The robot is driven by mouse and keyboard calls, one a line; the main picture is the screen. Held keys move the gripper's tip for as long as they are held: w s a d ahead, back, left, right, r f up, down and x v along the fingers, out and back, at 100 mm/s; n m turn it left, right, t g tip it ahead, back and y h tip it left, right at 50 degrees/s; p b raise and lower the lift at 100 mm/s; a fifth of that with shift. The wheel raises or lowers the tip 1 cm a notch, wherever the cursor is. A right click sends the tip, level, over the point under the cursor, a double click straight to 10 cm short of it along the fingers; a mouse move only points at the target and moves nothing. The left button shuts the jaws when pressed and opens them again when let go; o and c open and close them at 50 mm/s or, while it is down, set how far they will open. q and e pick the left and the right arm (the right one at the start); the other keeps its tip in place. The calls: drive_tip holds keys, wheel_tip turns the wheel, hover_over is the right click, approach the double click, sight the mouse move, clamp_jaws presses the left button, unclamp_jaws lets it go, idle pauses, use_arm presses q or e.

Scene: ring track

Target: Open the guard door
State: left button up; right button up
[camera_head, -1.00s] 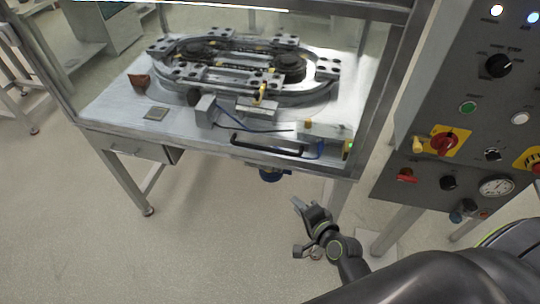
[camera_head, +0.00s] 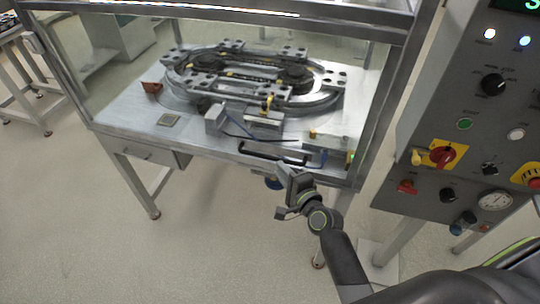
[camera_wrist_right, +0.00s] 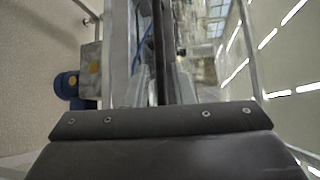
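The guard door (camera_head: 215,58) is the clear panel on the front of the framed machine cell. It looks closed, its lower edge down at the front edge of the table. Its black bar handle (camera_head: 270,156) runs along the bottom. My right gripper (camera_head: 284,170) is just below and in front of the handle. In the right wrist view, the dark handle bar (camera_wrist_right: 161,40) runs up the picture between the two fingertips (camera_wrist_right: 159,85). The fingers are apart, with some gap visible beside the bar. My left gripper is out of view.
A ring track (camera_head: 255,75) sits on the table behind the clear panel. A grey control panel (camera_head: 440,190) with buttons, a red-yellow switch and a gauge stands close at the right. A drawer (camera_head: 145,152) hangs under the table's left. The floor in front is clear.

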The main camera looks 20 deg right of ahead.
sight(272, 159)
drive_tip(key=x, duration=0.7)
drive_tip(key=shift+w, duration=0.3)
drive_tip(key=shift+c, duration=0.3)
clamp_jaws()
